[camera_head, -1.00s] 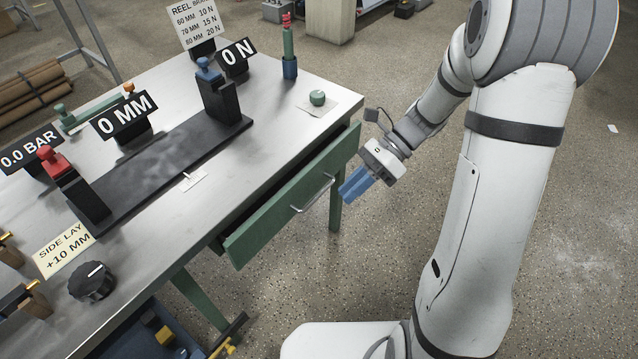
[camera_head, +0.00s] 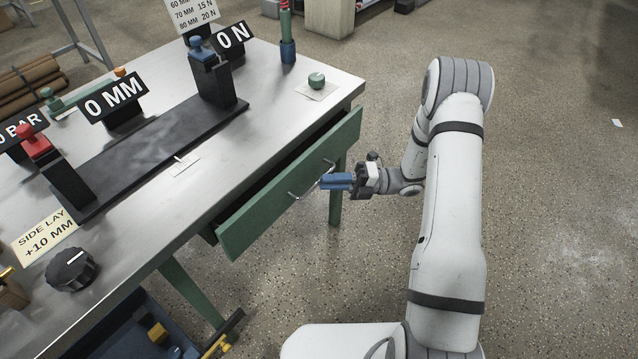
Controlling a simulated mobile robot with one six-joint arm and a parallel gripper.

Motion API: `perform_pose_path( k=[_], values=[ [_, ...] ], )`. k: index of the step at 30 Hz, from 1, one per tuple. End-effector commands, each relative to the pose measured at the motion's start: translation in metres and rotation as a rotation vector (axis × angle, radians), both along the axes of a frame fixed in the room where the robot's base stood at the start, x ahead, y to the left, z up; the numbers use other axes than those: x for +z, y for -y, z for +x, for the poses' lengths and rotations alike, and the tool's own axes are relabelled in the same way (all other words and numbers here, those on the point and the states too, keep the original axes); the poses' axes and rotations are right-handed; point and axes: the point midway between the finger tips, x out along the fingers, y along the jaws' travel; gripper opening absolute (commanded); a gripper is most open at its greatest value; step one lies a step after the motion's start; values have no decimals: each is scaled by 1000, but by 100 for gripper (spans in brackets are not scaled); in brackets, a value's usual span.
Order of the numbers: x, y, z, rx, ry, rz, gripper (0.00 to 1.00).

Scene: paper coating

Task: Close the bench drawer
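The bench drawer has a green front (camera_head: 258,218) and stands partly open, with a dark gap between the front and the bench edge. Its metal bar handle (camera_head: 296,196) is on the outer face. My gripper (camera_head: 324,182) has blue fingers and points left at the drawer front, at the right end of the handle. The fingertips overlap the handle end in the picture; I cannot tell whether they touch it. The fingers lie close together, and whether they are open or shut is unclear.
The metal bench (camera_head: 225,150) carries a black coating rig (camera_head: 145,150), sign plates, a black knob (camera_head: 72,268) and a green button (camera_head: 316,80). A blue bin (camera_head: 135,335) sits low at the front left.

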Motion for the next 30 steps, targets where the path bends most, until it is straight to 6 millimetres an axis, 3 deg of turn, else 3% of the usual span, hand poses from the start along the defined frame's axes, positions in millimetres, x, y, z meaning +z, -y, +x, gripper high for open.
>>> perform_pose_path(
  k=[3,9,17,25,30],
  values=[
    [1,-19,-3,4,1,-1,20],
    [4,-35,-5,2,1,-2,20],
    [5,-37,-5,1,1,-2,20],
    [5,-37,-5,2,1,-2,0],
    [5,-37,-5,3,2,-2,0]
  ],
)
